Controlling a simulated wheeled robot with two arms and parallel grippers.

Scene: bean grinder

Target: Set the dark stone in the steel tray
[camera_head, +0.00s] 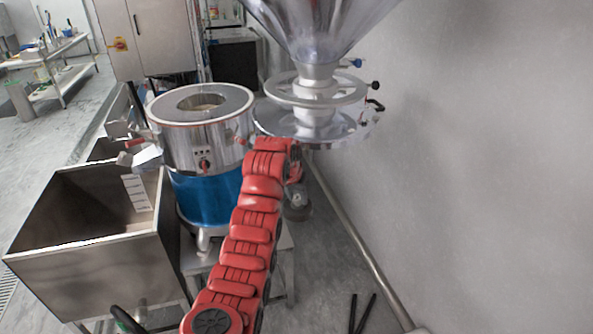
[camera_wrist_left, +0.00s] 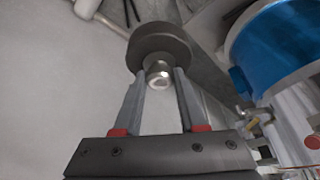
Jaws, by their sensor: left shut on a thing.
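The dark stone (camera_wrist_left: 160,42) is a thick round grey-black disc with a short shiny metal stem. In the left wrist view my left gripper (camera_wrist_left: 160,75) is shut on that stem, and the disc sits just beyond the fingertips. In the head view my left gripper (camera_head: 296,192) hangs at the end of the red arm, largely hidden behind it, and the stone (camera_head: 298,213) shows below it, above the floor. A round steel tray (camera_head: 318,130) shows under the steel hopper, above and behind the gripper. My right gripper is not in view.
A steel and blue grinder drum (camera_head: 205,192) stands left of my arm on a metal stand. A large open steel bin (camera_head: 95,275) is at the lower left. A pale wall (camera_head: 480,150) closes off the right, with a pipe (camera_head: 345,225) along its foot.

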